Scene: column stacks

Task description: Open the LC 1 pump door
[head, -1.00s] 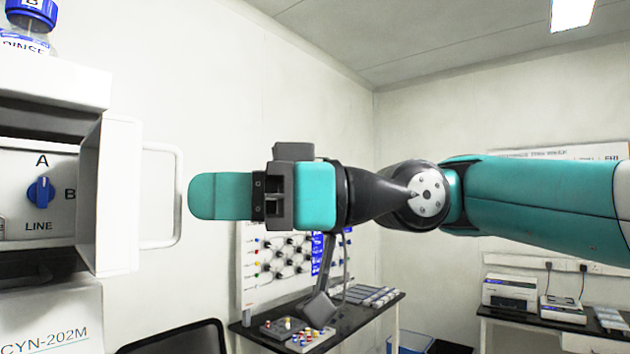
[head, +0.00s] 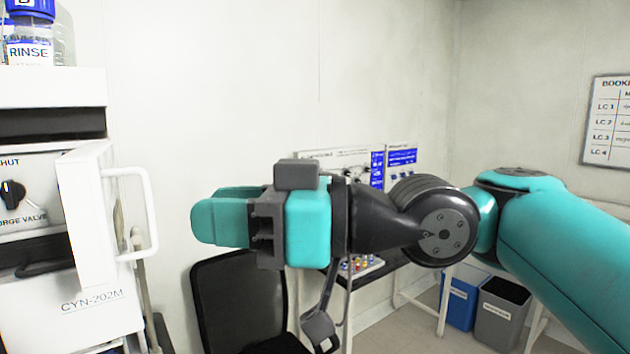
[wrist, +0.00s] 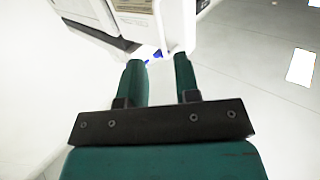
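A white door panel (head: 88,210) with a white loop handle (head: 150,215) stands out from the instrument at the left of the head view. Beside it the front is exposed, with a black knob (head: 12,194) marked as a purge valve. The label CYN-202M (head: 92,300) is below. No LC number shows on this instrument. My gripper (head: 205,215) points left toward the handle, a gap apart from it in the picture, and holds nothing. The wrist view shows its two fingers (wrist: 157,65) spread, with white casing and a small blue item beyond.
A bottle labelled RINSE (head: 30,50) stands on top of the instrument. A black chair (head: 240,300) is below my gripper. A dark bench (head: 385,262), a blue bin (head: 462,300) and a grey bin (head: 503,312) are behind. A booking board (head: 608,120) hangs at right.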

